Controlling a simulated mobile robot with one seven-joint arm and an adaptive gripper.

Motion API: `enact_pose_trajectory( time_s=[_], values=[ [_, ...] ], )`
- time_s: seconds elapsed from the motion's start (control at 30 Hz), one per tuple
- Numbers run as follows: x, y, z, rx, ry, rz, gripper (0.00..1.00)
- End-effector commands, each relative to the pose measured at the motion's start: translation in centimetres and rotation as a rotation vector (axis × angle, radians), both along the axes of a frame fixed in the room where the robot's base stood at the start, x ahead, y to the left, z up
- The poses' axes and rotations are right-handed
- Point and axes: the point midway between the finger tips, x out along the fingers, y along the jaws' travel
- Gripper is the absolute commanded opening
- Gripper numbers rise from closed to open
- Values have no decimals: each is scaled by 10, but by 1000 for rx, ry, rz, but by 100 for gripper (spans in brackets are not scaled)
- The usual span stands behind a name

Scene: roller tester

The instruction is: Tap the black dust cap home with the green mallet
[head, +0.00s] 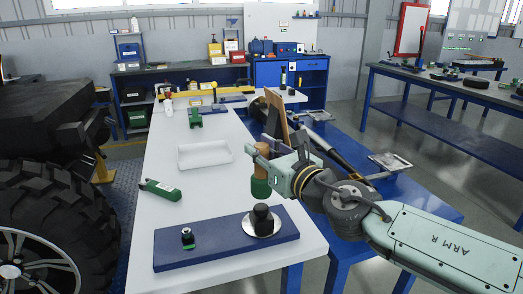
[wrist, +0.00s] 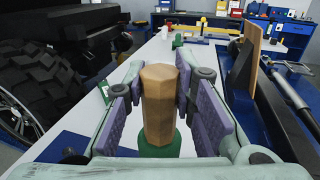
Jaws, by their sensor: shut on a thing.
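My gripper (head: 268,153) is shut on the wooden handle of the green mallet (head: 261,187). In the wrist view the handle (wrist: 160,105) stands upright between the purple finger pads, with the green head (wrist: 160,148) below. In the head view the mallet head appears just above and behind the black dust cap (head: 262,217); I cannot tell the exact gap. The cap sits upright on a silver round flange on the blue base plate (head: 215,250). How far the cap is seated cannot be told. In the wrist view the cap is not clearly visible.
A green tool (head: 160,190) and an empty white tray (head: 204,155) lie on the white table (head: 190,210). A brown upright board (head: 278,118) stands behind my gripper. A large tyre (head: 60,220) is left.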

Motion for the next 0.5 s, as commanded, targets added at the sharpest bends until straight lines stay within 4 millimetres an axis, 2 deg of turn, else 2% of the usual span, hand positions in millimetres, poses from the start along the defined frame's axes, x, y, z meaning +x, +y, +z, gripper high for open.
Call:
enact_pose_trajectory(
  time_s=[0.5],
  values=[
    [0,-1,47,-1,-3,-2,0]
  ],
)
